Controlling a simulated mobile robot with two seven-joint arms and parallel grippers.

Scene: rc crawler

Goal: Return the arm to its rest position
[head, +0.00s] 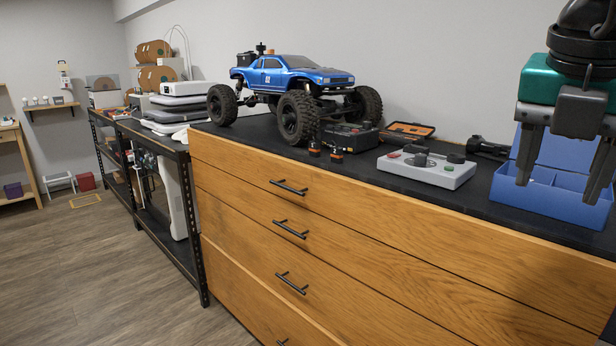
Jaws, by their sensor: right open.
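My right gripper (557,190) hangs at the upper right of the head view with its two grey fingers spread and nothing between them. It is in front of an open blue box (520,197) on the black top of a wooden drawer cabinet. The fingers hide part of the box. A blue RC crawler (292,76) with big black tyres stands on the cabinet top, well to the left of the gripper. My left gripper does not show.
A grey controller box (427,168) with knobs lies between crawler and gripper. A dark box (348,136), small orange-and-black parts (336,155) and an orange-edged case (408,131) lie near the crawler. A black shelf rack (197,240) stands left. The floor (85,270) in front is clear.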

